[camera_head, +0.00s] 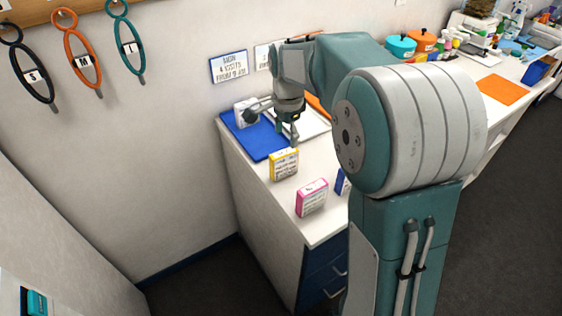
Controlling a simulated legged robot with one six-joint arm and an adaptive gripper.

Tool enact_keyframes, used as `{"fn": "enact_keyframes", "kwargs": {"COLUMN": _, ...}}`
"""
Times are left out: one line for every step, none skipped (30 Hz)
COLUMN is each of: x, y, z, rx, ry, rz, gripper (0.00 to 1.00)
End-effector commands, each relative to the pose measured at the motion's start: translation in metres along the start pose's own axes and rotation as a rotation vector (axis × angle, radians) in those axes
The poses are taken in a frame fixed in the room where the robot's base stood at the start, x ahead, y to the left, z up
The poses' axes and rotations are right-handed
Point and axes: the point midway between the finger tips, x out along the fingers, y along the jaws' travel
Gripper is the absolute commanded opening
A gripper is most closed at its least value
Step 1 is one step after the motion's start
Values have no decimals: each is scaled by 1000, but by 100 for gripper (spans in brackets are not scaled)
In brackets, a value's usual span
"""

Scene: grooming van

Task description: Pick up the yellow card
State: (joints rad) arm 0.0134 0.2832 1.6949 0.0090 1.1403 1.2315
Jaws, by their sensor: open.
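The yellow card (284,165) is a small upright block with a yellow edge and a white printed face. It stands on the white counter, near the left edge. My gripper (277,120) is above and behind it, over the blue mat, with its jaws open and nothing visibly held. One finger reaches down close to the card's top right corner; I cannot tell whether it touches. My own arm hides the counter to the right.
A pink card (312,198) stands nearer the front edge, and a blue card (341,182) is partly hidden by my arm. A blue mat (262,149) and a white box (243,113) lie behind. The white counter (318,228) has bare room at the front.

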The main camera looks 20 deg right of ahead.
Motion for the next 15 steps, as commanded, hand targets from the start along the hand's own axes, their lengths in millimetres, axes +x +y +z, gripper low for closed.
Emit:
{"fn": "enact_keyframes", "kwargs": {"x": 6, "y": -6, "z": -1, "rx": 27, "ry": -3, "rz": 12, "gripper": 77}}
{"fn": "enact_keyframes", "kwargs": {"x": 8, "y": -8, "z": -1, "rx": 41, "ry": -3, "rz": 16, "gripper": 77}}
{"fn": "enact_keyframes", "kwargs": {"x": 11, "y": -10, "z": -1, "rx": 54, "ry": -3, "rz": 20, "gripper": 77}}
{"fn": "enact_keyframes", "kwargs": {"x": 13, "y": -11, "z": 0, "rx": 61, "ry": -3, "rz": 23, "gripper": 77}}
{"fn": "enact_keyframes", "kwargs": {"x": 16, "y": -12, "z": 1, "rx": 64, "ry": -3, "rz": 25, "gripper": 77}}
{"fn": "enact_keyframes", "kwargs": {"x": 20, "y": -12, "z": 2, "rx": 67, "ry": -2, "rz": 28, "gripper": 77}}
{"fn": "enact_keyframes", "kwargs": {"x": 25, "y": -13, "z": 3, "rx": 67, "ry": -1, "rz": 28, "gripper": 77}}
{"fn": "enact_keyframes", "kwargs": {"x": 30, "y": -13, "z": 4, "rx": 67, "ry": 0, "rz": 28, "gripper": 77}}
{"fn": "enact_keyframes", "kwargs": {"x": 37, "y": -13, "z": 5, "rx": 66, "ry": 0, "rz": 30, "gripper": 77}}
{"fn": "enact_keyframes", "kwargs": {"x": 42, "y": -13, "z": 5, "rx": 66, "ry": 1, "rz": 29, "gripper": 77}}
{"fn": "enact_keyframes", "kwargs": {"x": 47, "y": -13, "z": 5, "rx": 65, "ry": 0, "rz": 29, "gripper": 77}}
{"fn": "enact_keyframes", "kwargs": {"x": 53, "y": -13, "z": 5, "rx": 65, "ry": 1, "rz": 28, "gripper": 77}}
{"fn": "enact_keyframes", "kwargs": {"x": 57, "y": -13, "z": 5, "rx": 65, "ry": 0, "rz": 29, "gripper": 77}}
{"fn": "enact_keyframes", "kwargs": {"x": 61, "y": -13, "z": 5, "rx": 65, "ry": 0, "rz": 28, "gripper": 77}}
{"fn": "enact_keyframes", "kwargs": {"x": 64, "y": -13, "z": 4, "rx": 65, "ry": 1, "rz": 26, "gripper": 77}}
